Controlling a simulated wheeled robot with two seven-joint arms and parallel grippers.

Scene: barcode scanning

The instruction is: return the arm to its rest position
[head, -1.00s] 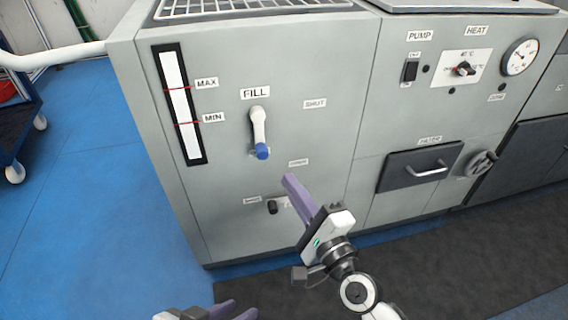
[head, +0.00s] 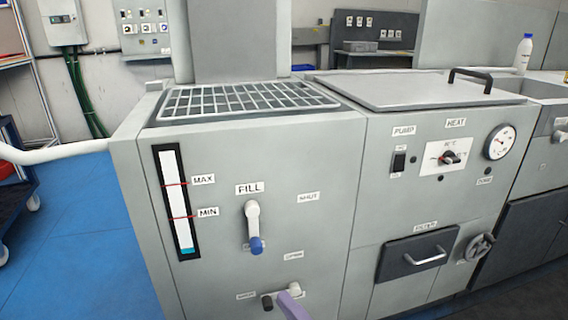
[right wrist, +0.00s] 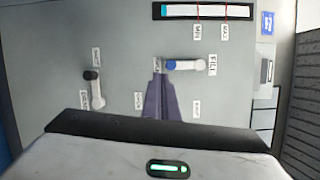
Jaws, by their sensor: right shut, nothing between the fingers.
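My right gripper (head: 292,305) shows at the bottom edge of the head view as one purple finger in front of the cabinet. In the right wrist view its two purple fingers (right wrist: 160,100) are shut and empty, pointing at the cabinet front. My left gripper is out of view. The white FILL lever (head: 253,221) with a blue end hangs down; it also shows in the right wrist view (right wrist: 188,65). A lower lever with a black knob (head: 267,301) lies sideways, partly behind my right finger. In the right wrist view my fingertips look close to the FILL lever's blue end; contact is unclear.
The grey cabinet (head: 325,225) fills the front. Its level gauge (head: 176,202) shows a little cyan at the bottom, below MIN. A drawer (head: 418,254) and handwheel (head: 481,247) protrude at right.

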